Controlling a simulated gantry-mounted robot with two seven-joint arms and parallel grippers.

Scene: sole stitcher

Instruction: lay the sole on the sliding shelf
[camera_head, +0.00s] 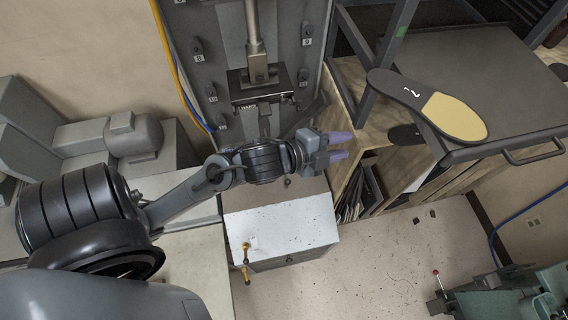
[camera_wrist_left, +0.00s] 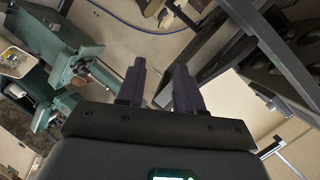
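The sole (camera_head: 430,104), dark at one end and tan at the other, shows in the head view on the dark shelf (camera_head: 500,80) with a front handle. Its dark end sticks out past the shelf's left edge, and a shadow shows below it. My left gripper (camera_head: 340,146) is left of the sole and apart from it. Its two purple fingers are parted with nothing between them, as the left wrist view (camera_wrist_left: 160,85) also shows. I cannot make out the sole in the left wrist view. My right gripper is in neither view.
A wooden cabinet with compartments (camera_head: 400,178) stands under the shelf. A white-topped box (camera_head: 285,222) is below my left gripper. A grey machine panel (camera_head: 205,70) with a metal column stands at the back. A green machine (camera_head: 520,292) is at the lower right. Floor between is mostly clear.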

